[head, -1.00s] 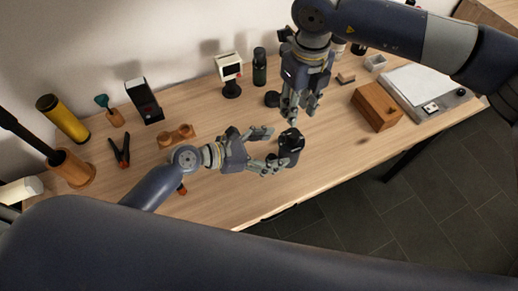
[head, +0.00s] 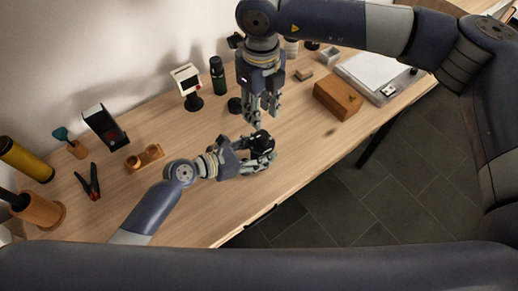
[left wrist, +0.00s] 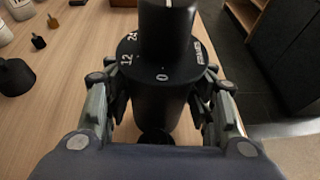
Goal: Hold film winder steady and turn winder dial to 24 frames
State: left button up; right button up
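The film winder (head: 262,141) is a black upright cylinder near the table's front edge. In the left wrist view, its body (left wrist: 160,110) stands between the fingers of my left gripper (left wrist: 160,115). The winder dial (left wrist: 165,35) is a black knob over a disc with white marks, "0" at the near side and "12" at the left; the mark behind it is partly hidden. In the head view, my left gripper (head: 258,160) is closed around the winder. My right gripper (head: 262,115) points down above the winder, its fingers apart with nothing visible between them.
A wooden box (head: 337,98) and a light panel (head: 375,75) stand to the right. A small white-screened viewer (head: 187,82), a dark bottle (head: 217,72) and a small black item (head: 235,105) stand behind. Red-black pliers (head: 90,182) lie left. The table's front edge is close.

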aim_at(262, 134)
jog(key=o, duration=0.4)
jog(key=f, duration=1.1)
jog(key=shift+w+d, duration=0.15)
jog(key=shift+d, duration=0.05)
jog(key=shift+r, duration=0.1)
jog(key=c, duration=1.1)
